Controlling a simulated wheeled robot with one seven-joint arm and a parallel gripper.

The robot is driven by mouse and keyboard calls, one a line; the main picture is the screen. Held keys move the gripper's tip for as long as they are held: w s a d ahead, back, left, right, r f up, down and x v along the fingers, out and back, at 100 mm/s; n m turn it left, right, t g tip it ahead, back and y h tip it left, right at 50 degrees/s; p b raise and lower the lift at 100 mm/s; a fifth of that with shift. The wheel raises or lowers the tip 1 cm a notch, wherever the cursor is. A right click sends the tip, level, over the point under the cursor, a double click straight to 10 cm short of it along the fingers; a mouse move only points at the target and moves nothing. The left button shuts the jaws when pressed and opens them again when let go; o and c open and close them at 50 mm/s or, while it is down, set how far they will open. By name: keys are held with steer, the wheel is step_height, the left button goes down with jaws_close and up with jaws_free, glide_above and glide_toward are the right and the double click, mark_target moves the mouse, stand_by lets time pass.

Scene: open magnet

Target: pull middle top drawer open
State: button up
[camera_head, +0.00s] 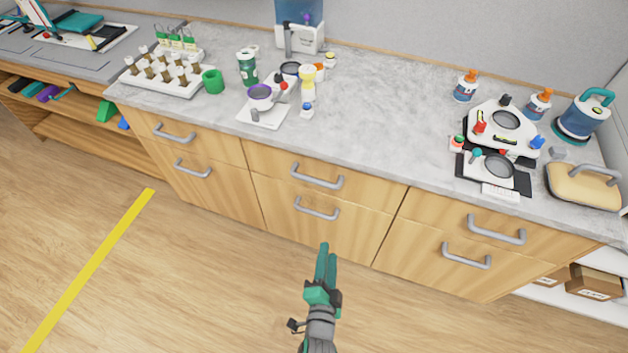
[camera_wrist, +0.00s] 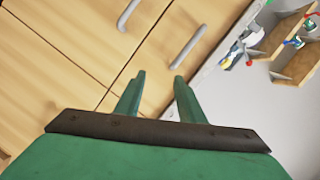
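The middle top drawer (camera_head: 265,160) is a light wood front under the grey countertop, and it is closed. Its grey bar handle (camera_head: 317,177) runs across its front in the head view. My gripper (camera_head: 324,250), with green fingers, is in front of and below the middle drawers, apart from the handle. In the wrist view, the fingers of my gripper (camera_wrist: 160,76) stand apart with nothing between them. A top drawer's handle (camera_wrist: 188,45) shows beyond the fingertips; I cannot tell for sure which column it belongs to.
The middle lower drawer's handle (camera_head: 316,208) sits just below. Closed drawers with handles flank it, including the right top handle (camera_head: 496,230). The countertop (camera_head: 390,130) holds lab items. The wooden floor in front is clear, with a yellow line (camera_head: 90,268) at left.

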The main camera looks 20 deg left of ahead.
mark_target(313, 181)
steer(key=w+a+m+y, duration=0.1)
steer(key=w+a, duration=0.3)
steer(key=w, duration=0.3)
steer(key=w+a+m+y, duration=0.1)
steer(key=w+a, duration=0.3)
steer(key=w, duration=0.4)
steer(key=w+a+m, duration=0.2)
steer(key=w+a, duration=0.2)
steer(key=w, duration=0.4)
steer(key=shift+w+r+y, duration=0.1)
steer(key=shift+r+y, duration=0.25)
steer(key=shift+y, duration=0.05)
jaws_close()
